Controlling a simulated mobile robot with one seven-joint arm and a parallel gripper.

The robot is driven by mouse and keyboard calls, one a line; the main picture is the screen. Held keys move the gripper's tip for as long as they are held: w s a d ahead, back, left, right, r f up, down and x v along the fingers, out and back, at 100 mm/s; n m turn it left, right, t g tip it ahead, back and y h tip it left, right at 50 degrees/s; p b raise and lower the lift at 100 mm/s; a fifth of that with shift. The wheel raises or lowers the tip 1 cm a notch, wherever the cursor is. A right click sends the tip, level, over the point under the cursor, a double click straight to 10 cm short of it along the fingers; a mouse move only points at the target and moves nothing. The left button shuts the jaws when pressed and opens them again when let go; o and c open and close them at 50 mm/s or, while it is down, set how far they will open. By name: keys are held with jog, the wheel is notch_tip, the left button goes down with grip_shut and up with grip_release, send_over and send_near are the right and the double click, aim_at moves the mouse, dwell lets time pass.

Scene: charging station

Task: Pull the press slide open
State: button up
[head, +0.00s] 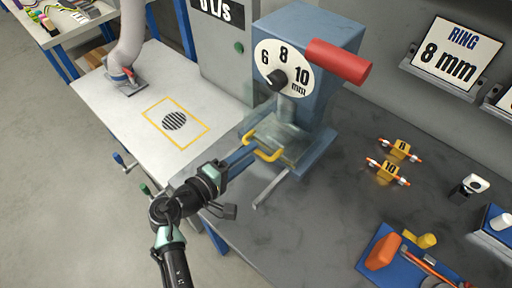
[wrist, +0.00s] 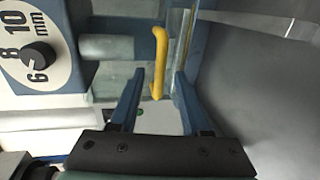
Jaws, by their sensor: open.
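The blue press (head: 305,65) stands on the dark bench, with a dial marked 6, 8 and 10 mm (head: 284,68) and a red lever (head: 338,61). The press slide has a yellow handle (head: 263,146) at its front, below the press head and beside a clear guard (head: 285,138). My gripper (head: 243,157) is open at the handle. In the wrist view, the yellow handle (wrist: 159,62) lies between the two blue fingers of my gripper (wrist: 158,88), with visible gaps on both sides. The dial (wrist: 38,55) shows at the left there.
Small orange-and-yellow pieces marked 8 (head: 401,150) and 10 (head: 389,170) lie to the right. A blue tray (head: 368,262) with tools is at front right. A white table (head: 130,110) stands at left.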

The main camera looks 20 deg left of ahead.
jog(key=shift+x, duration=1.7)
grip_shut()
